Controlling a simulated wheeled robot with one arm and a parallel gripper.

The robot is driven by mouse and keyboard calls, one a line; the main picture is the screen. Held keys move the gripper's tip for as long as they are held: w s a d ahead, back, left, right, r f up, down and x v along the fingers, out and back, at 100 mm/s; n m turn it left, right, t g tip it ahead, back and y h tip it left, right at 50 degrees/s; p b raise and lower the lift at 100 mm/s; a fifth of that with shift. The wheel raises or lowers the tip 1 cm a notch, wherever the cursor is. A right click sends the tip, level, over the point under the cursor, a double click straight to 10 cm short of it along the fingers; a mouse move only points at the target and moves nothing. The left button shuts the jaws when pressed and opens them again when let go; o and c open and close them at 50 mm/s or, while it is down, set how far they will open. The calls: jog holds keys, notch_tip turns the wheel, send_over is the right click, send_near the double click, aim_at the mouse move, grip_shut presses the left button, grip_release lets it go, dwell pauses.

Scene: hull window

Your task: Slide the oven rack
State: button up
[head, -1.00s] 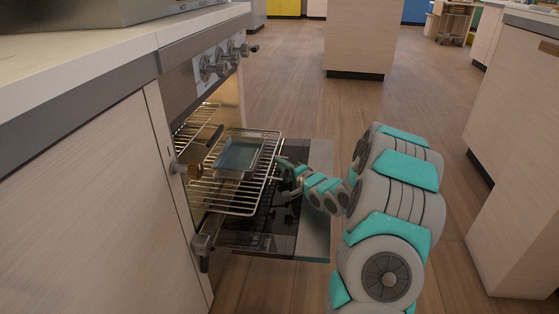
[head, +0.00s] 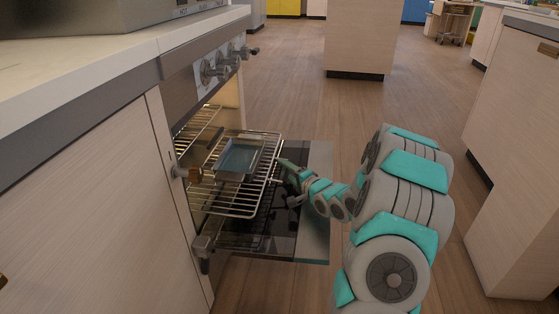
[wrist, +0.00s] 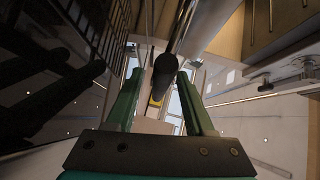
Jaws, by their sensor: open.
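The wire oven rack (head: 225,202) sticks partly out of the oven, above the lowered door. A shallow grey-blue pan (head: 240,157) rests on it. My gripper (head: 283,171) is at the rack's right, outer edge; I cannot tell whether it touches the wires. Dark wire bars (wrist: 85,35) show at the upper left there.
The open oven door (head: 312,215) lies flat below the rack. A second, lower rack (head: 240,235) shows under the first. Stove knobs (head: 215,68) stick out above the opening. A cabinet (head: 510,170) stands at the right, with bare wood floor between.

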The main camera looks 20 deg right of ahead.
jog(key=shift+p+v, duration=0.95)
jog(key=shift+v, duration=1.35)
